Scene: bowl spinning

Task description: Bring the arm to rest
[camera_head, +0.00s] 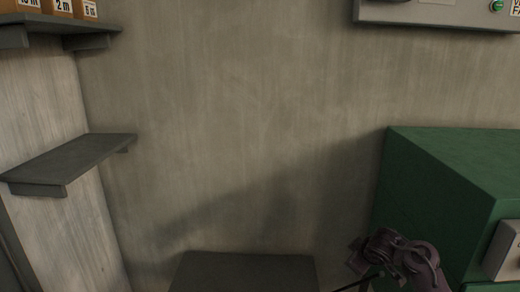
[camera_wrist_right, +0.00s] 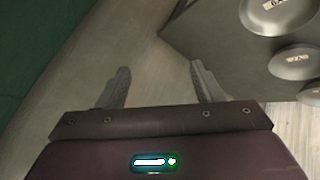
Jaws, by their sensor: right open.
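My right arm comes in at the lower right of the head view, beside the green cabinet. Its gripper (camera_wrist_right: 160,80) shows in the right wrist view with two grey fingers spread apart and nothing between them. The gripper's fingertips are hard to make out in the head view. My left arm and gripper are not in view.
A green cabinet (camera_head: 445,160) stands at the right. A dark tabletop (camera_head: 245,272) is at the bottom centre. In the wrist view, several round metal pieces (camera_wrist_right: 278,14) with labels rest on a dark surface (camera_wrist_right: 225,50). A dark shelf (camera_head: 75,158) juts out at the left.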

